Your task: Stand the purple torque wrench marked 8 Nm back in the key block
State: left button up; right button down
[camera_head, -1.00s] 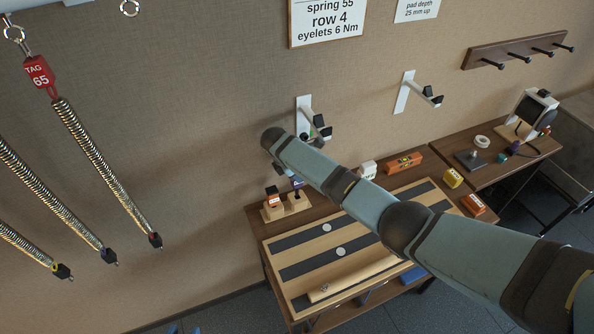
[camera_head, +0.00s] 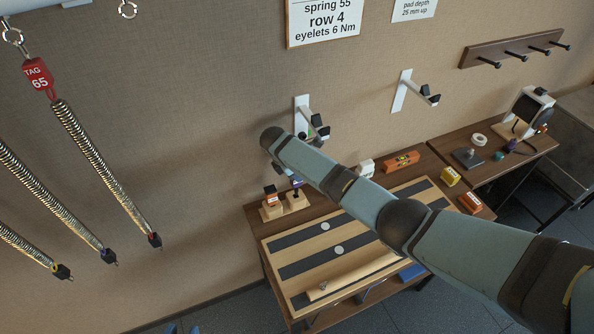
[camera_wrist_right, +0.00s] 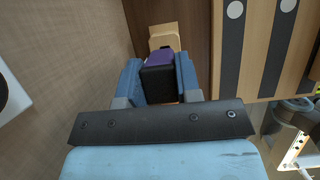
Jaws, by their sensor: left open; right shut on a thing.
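The wooden key block (camera_head: 272,213) stands at the left end of the bench. An orange wrench (camera_head: 271,197) stands upright in its left part. The purple torque wrench (camera_head: 297,182) is over the block's right part, partly hidden by my right arm. In the right wrist view my right gripper (camera_wrist_right: 159,78) is shut on the purple wrench (camera_wrist_right: 158,57), with its black part between the fingers. The block (camera_wrist_right: 164,36) shows just beyond it. I cannot tell whether the wrench is seated, and its marking is not readable. My left gripper (camera_head: 184,329) is open at the bottom edge, only its tips showing.
A striped wooden board (camera_head: 300,262) fills much of the bench. A white block (camera_head: 365,167), an orange level (camera_head: 402,162) and a yellow block (camera_head: 450,177) lie behind or beside it. Springs (camera_head: 100,170) hang at the left. A wall bracket (camera_head: 303,118) is above the key block.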

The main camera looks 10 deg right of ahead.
jog(key=shift+f, duration=0.1)
dwell(0.6)
jog(key=shift+a+f+b, duration=0.1)
jog(key=shift+f+b, duration=1.5)
jog(key=shift+f, duration=0.8)
jog(key=c, duration=0.7)
grip_release()
jog(key=shift+c, duration=0.2)
